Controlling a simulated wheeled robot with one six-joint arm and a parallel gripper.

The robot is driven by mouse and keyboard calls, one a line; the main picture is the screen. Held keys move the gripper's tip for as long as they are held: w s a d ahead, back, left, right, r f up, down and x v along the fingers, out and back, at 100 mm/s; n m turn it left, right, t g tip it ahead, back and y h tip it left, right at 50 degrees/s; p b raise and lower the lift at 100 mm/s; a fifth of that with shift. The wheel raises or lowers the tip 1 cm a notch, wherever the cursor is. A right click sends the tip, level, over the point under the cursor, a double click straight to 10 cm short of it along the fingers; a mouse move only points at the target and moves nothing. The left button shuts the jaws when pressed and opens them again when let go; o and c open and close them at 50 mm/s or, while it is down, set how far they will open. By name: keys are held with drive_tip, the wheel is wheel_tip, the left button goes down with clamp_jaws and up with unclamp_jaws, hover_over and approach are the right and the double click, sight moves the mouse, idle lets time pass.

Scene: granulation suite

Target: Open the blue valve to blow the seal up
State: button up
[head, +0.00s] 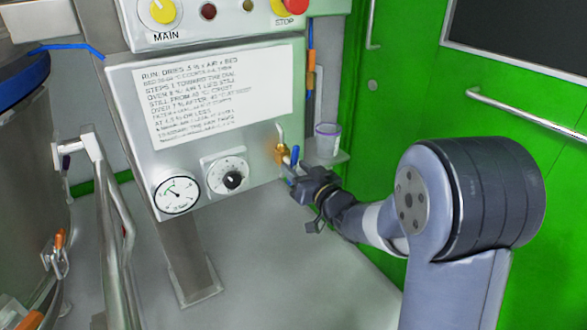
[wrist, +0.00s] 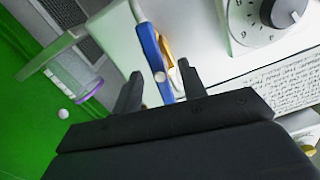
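The blue valve handle (wrist: 152,48) is a narrow lever beside a brass valve body (wrist: 167,50) in the wrist view. In the head view the handle (head: 295,155) stands upright at the right edge of the grey panel, next to the brass body (head: 282,153). My gripper (head: 294,178) is just below and in front of the valve. In the wrist view my gripper (wrist: 160,82) has its two dark fingers apart, with the lower end of the blue handle between them. I cannot tell whether either finger touches it.
The panel carries a pressure gauge (head: 177,194), a black-knobbed dial (head: 232,180) and a printed sheet (head: 210,95). A steel vessel (head: 25,150) is at left, a green door (head: 410,80) at right.

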drive_tip(key=shift+x, duration=0.95)
clamp_jaws()
